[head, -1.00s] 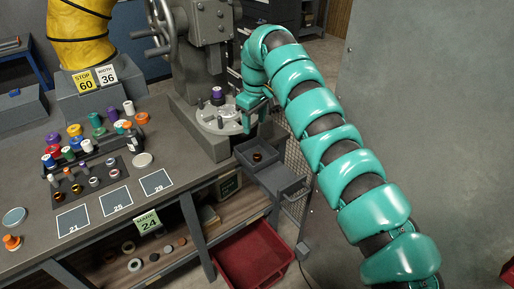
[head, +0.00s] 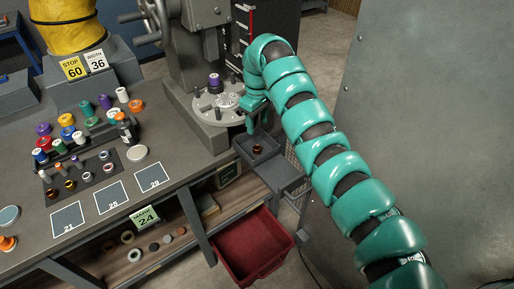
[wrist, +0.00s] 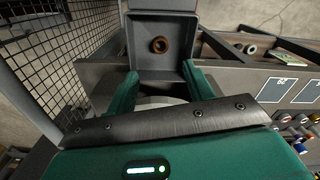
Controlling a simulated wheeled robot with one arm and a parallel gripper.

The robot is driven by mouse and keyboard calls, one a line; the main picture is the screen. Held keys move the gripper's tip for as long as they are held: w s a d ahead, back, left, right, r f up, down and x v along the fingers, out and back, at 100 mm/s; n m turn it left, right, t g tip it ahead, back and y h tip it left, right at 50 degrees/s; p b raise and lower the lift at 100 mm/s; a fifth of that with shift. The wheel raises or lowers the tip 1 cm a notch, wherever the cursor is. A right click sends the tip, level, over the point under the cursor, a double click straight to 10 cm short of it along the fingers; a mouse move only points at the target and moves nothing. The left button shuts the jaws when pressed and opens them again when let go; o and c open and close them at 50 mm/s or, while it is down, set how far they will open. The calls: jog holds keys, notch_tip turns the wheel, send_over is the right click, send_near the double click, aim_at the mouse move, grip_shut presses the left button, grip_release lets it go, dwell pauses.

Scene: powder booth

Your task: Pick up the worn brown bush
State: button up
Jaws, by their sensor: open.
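The worn brown bush (head: 258,149) lies in a small grey tray (head: 272,155) at the bench's right end. In the wrist view the bush (wrist: 159,45) shows as a brown ring with a dark hole, on the bare floor of the tray (wrist: 180,20). My gripper (head: 250,125) is at the tray's far side in the head view. In the wrist view its two green fingers (wrist: 162,82) are spread apart at the tray's near edge, with nothing between them. The bush is beyond the fingertips, apart from them.
A grey machine with a round plate (head: 215,104) and a purple-topped part stands left of my gripper. Wire mesh (wrist: 50,50) runs close beside the tray. A red bin (head: 250,245) is below. Several coloured spools and marked squares (head: 112,198) occupy the bench.

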notch_tip(320, 180, down, 6)
jog(key=shift+r+p, duration=0.1)
jog(key=shift+p, duration=0.75)
jog(key=shift+f+p, duration=1.5)
jog(key=shift+f, duration=1.1)
jog(key=c, duration=1.1)
